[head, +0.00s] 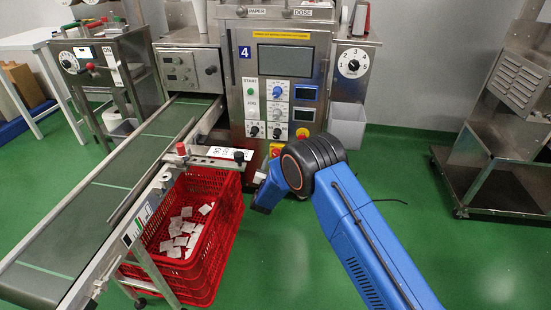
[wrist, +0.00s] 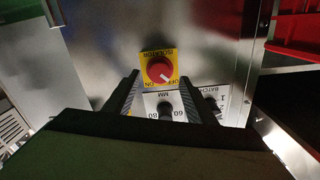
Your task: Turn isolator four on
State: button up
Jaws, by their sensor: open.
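The isolator is a round red knob on a yellow plate on the steel machine's front. In the wrist view the isolator (wrist: 159,70) lies between and beyond my fingertips, with a pale mark on the knob toward the lower right; which printed word it meets is too small to tell. In the head view the isolator (head: 275,150) sits low on the panel, under two black knobs. The blue number 4 plate (head: 245,53) marks this machine. My gripper (head: 263,182) is open and empty in front of the panel, apart from the knob; it also shows in the wrist view (wrist: 160,76).
A red stop button (head: 302,133) is right of the black knobs. A conveyor (head: 85,205) and a red crate (head: 228,215) with teabags stand to the left. In the wrist view, a black MM knob (wrist: 165,107) is close to the isolator.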

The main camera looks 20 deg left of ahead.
aim_at(276, 154)
jog(key=shift+x, duration=2.2)
jog(key=c, duration=1)
